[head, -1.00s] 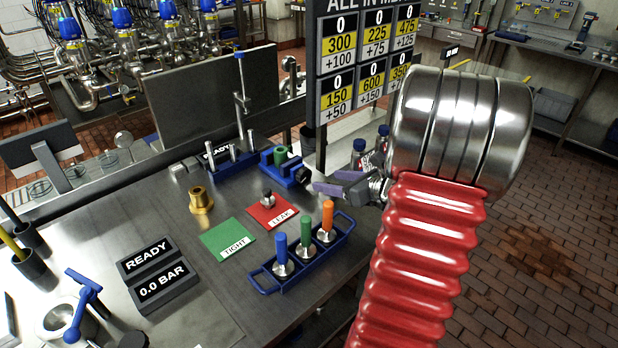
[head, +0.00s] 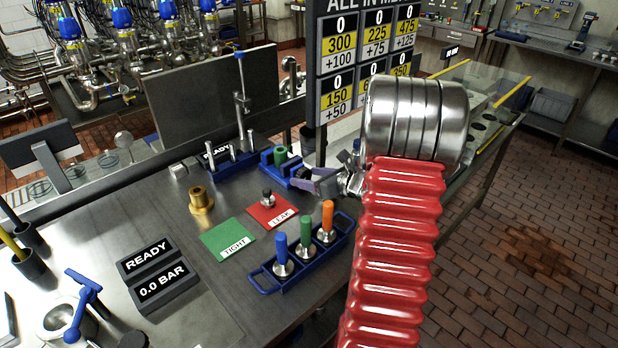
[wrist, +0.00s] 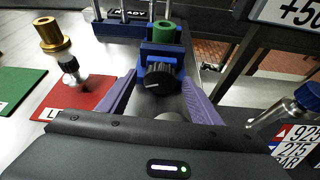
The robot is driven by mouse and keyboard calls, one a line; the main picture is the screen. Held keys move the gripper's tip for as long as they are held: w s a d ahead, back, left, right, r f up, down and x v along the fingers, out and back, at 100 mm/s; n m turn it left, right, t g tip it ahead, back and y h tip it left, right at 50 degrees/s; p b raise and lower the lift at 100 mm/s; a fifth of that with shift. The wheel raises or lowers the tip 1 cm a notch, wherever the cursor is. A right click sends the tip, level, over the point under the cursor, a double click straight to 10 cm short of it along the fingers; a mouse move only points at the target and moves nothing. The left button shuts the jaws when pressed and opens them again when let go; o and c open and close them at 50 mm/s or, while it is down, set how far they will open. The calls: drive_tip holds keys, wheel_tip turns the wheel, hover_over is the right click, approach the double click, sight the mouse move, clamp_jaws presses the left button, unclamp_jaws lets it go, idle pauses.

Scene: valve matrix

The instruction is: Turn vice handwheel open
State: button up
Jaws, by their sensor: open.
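The blue vice (head: 284,166) stands at the back of the steel bench with a green cylindrical part (head: 280,155) in its jaws. Its black handwheel (wrist: 160,78) shows in the wrist view, facing me at the near end of the vice (wrist: 160,49). My gripper (head: 308,180) is open and level with the near end of the vice. In the wrist view its purple fingers (wrist: 160,95) lie to the left and right of the handwheel. I cannot tell whether either finger touches it.
A red LEAK mat (head: 270,212) with a small fitting (head: 267,197), a brass part (head: 200,200) and a green TIGHT mat (head: 228,239) lie left of my gripper. A blue tray (head: 300,262) with several handled tools is nearer. A scoreboard (head: 366,60) rises behind right.

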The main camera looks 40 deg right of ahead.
drive_tip(key=shift+c, duration=0.2)
drive_tip(key=c, duration=1)
drive_tip(key=shift+n+h, duration=0.3)
drive_tip(key=shift+n, duration=0.1)
drive_tip(key=shift+a+n+h, duration=0.2)
drive_tip(key=shift+n+h, duration=0.5)
drive_tip(key=shift+n, duration=0.3)
drive_tip(key=shift+a+n+t+h, duration=0.1)
drive_tip(key=shift+n+t+h, duration=0.2)
drive_tip(key=shift+n+h, duration=0.65)
drive_tip(key=shift+n, duration=0.25)
drive_tip(key=o, duration=1)
drive_tip(key=shift+o, duration=0.2)
